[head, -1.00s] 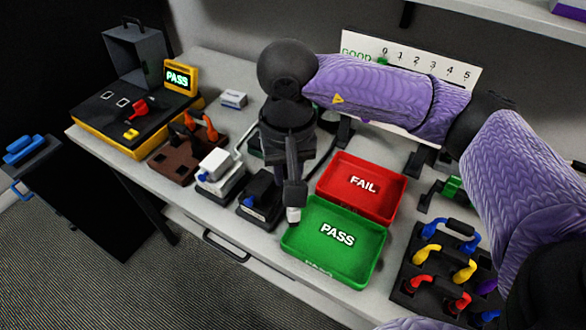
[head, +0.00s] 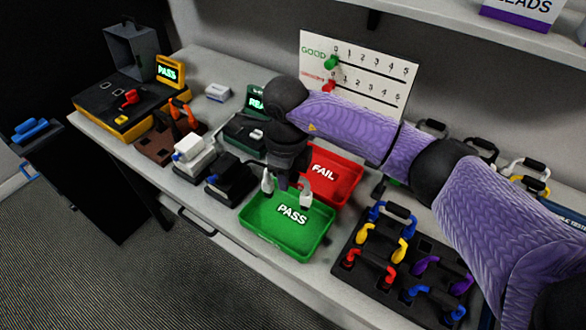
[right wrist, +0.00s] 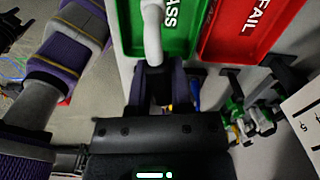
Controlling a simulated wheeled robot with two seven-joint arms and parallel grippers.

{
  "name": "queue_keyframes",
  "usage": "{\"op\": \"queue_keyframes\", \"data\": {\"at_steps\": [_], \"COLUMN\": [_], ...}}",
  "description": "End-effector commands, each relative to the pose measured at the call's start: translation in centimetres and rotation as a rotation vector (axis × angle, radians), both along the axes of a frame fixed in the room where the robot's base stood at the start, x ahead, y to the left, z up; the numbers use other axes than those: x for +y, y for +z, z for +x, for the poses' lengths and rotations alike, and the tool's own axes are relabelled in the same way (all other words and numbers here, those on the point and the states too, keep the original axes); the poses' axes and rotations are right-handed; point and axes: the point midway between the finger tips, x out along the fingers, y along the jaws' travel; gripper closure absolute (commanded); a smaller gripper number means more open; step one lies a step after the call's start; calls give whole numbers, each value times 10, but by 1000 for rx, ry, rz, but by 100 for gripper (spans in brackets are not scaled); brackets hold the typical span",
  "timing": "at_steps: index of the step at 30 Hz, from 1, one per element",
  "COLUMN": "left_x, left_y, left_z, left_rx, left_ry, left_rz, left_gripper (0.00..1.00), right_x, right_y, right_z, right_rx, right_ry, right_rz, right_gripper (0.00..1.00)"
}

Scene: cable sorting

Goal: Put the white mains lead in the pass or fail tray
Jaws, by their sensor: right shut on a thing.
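My right gripper (head: 284,184) is shut on the white mains lead, over the back part of the green PASS tray (head: 258,232). Two white ends of the lead show below the jaws, one at the left and one at the right (head: 306,199). In the right wrist view the white lead (right wrist: 153,35) stands out from between the jaws (right wrist: 156,72), in front of the PASS tray (right wrist: 180,45). I cannot tell whether it touches the tray. The red FAIL tray (head: 343,190) lies just behind, partly hidden by my arm. My left gripper is not in view.
A yellow and black tester (head: 168,72) at the far left reads PASS. White (head: 195,155) and black (head: 228,178) socket units stand left of the trays. A dark rack of coloured leads (head: 345,240) is at the right. A GOOD tally board (head: 315,72) stands behind.

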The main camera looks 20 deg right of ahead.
Motion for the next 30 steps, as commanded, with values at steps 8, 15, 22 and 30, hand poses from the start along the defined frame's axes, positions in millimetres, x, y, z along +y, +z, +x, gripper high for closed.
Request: {"op": "queue_keyframes", "data": {"at_steps": [8,15,22,30], "left_x": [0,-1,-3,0], "left_y": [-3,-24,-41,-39], "left_z": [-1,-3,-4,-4], "left_rx": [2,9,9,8], "left_ry": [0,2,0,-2], "left_rz": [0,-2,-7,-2], "left_gripper": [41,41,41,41], "right_x": [1,1,1,1], "right_y": [-13,-39,-62,-61], "right_z": [3,2,2,3], "right_rx": [7,9,8,7], "right_ry": [-203,-200,-199,-198], "right_rz": [-6,-6,-6,-6], "right_gripper": [100,100,100,100]}}
